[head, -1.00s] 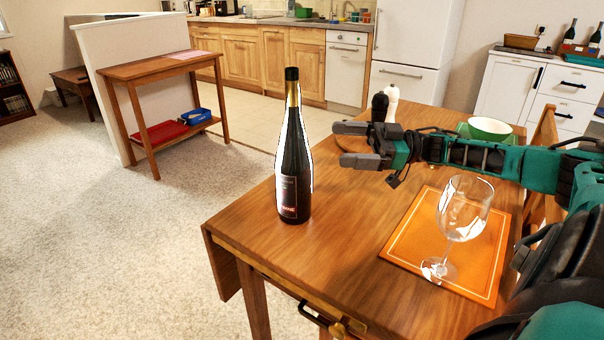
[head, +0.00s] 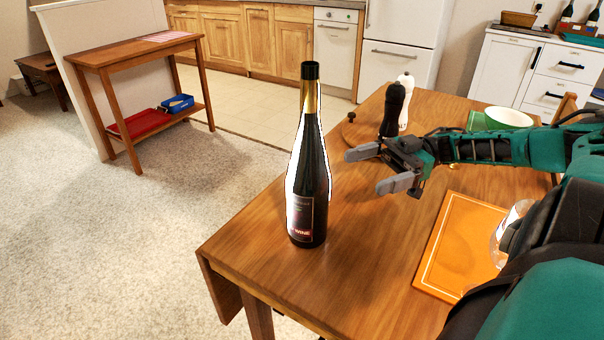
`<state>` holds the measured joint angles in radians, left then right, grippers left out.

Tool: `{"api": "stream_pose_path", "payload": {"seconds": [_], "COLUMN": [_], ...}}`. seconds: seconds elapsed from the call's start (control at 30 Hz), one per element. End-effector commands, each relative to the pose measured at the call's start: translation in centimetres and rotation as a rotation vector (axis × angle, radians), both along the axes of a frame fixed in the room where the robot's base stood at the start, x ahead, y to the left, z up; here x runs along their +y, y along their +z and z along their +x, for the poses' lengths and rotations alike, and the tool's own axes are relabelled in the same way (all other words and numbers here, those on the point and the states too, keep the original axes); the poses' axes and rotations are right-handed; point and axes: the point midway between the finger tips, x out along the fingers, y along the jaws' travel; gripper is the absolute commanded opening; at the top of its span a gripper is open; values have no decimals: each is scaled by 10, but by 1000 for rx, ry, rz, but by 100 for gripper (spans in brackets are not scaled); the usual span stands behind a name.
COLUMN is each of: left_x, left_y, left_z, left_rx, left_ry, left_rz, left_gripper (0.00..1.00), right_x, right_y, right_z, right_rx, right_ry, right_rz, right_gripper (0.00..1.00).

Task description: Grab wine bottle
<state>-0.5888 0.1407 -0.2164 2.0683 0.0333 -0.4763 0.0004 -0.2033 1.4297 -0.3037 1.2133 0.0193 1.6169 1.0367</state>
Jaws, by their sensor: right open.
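The dark wine bottle (head: 311,185) with a gold neck stands upright near the left corner of the wooden table (head: 345,290). My right gripper (head: 362,170) is open and empty. Its two grey fingers point left toward the bottle, with a gap between the fingertips and the glass. My left gripper is not in view.
A black mill (head: 391,112) and a white mill (head: 405,100) stand just behind my right gripper. A green and white bowl (head: 498,119) is at the back right. A wine glass (head: 508,232) on the orange placemat (head: 450,250) is mostly hidden by my arm. The table's left edge is close to the bottle.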

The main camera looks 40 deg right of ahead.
Motion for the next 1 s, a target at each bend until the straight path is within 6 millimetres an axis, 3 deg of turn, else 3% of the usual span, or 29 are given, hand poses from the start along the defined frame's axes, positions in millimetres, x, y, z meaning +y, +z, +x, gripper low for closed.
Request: {"api": "stream_pose_path", "payload": {"seconds": [0.17, 0.5, 0.77, 1.0], "left_x": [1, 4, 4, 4], "left_y": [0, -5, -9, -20], "left_z": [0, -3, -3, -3], "left_rx": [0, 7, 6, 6], "left_ry": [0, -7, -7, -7], "left_rz": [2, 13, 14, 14], "left_gripper": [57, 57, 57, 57], "right_x": [6, 61, 80, 113], "right_y": [0, 0, 0, 1], "right_z": [2, 20, 26, 38], "right_rx": [0, -2, -3, -3], "right_ry": [1, 2, 1, 2], "right_rz": [1, 2, 1, 2], "right_gripper": [100, 100, 100, 100]}}
